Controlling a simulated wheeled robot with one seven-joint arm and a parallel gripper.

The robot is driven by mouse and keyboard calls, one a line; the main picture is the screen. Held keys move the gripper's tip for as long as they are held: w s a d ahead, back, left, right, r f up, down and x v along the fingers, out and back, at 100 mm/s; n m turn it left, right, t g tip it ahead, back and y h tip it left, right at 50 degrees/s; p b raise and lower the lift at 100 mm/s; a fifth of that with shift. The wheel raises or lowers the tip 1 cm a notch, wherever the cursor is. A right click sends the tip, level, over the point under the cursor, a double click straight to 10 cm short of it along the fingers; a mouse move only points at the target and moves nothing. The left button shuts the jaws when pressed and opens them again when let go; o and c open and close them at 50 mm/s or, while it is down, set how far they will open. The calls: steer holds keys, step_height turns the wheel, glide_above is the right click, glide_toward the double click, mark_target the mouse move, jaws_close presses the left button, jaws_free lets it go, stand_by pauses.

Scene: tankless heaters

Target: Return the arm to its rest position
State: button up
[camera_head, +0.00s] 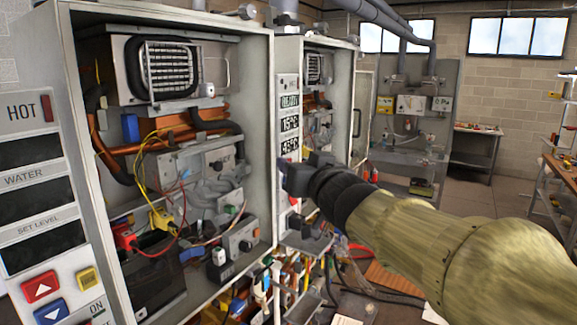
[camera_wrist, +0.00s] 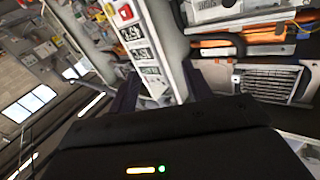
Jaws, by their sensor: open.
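My arm (camera_head: 440,240) reaches in from the lower right of the head view. It ends in my dark gripper (camera_head: 296,178), which is in front of the second heater's display strip (camera_head: 289,118). In the wrist view, my gripper (camera_wrist: 161,92) has its two dark fingers apart, on either side of the strip with the numbers. I see nothing held between them. The picture does not show whether the gripper touches the heater. The wrist view is tilted, and the black gripper body fills its lower middle.
A large open heater cabinet (camera_head: 265,90) with pipes and wires stands close on the left. A second open cabinet (camera_head: 343,100) stands behind it. Hoses and wires hang below. A workbench (camera_head: 476,146) and a shelf (camera_head: 560,190) stand farther back right, with clear floor between.

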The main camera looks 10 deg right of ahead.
steer(key=shift+f, duration=0.1)
steer(key=s+d+f+m+g+h, duration=0.1)
steer(key=s+d+f+g+h, duration=0.15)
steer(key=f, duration=0.85)
steer(key=s+d+f+m+g+h, duration=0.15)
steer(key=f+g, duration=0.25)
steer(key=f, duration=0.6)
steer(key=s+f+n+g, duration=0.1)
steer(key=s+f+g, duration=0.7)
steer(key=s+f, duration=0.7)
step_height(320, 180, down, 3)
steer(key=shift+s+d+r, duration=0.1)
steer(key=shift+s+d, duration=0.2)
steer(key=shift+d, duration=0.05)
steer(key=shift+g, duration=0.25)
steer(key=c, duration=0.3)
steer(key=shift+w, duration=0.2)
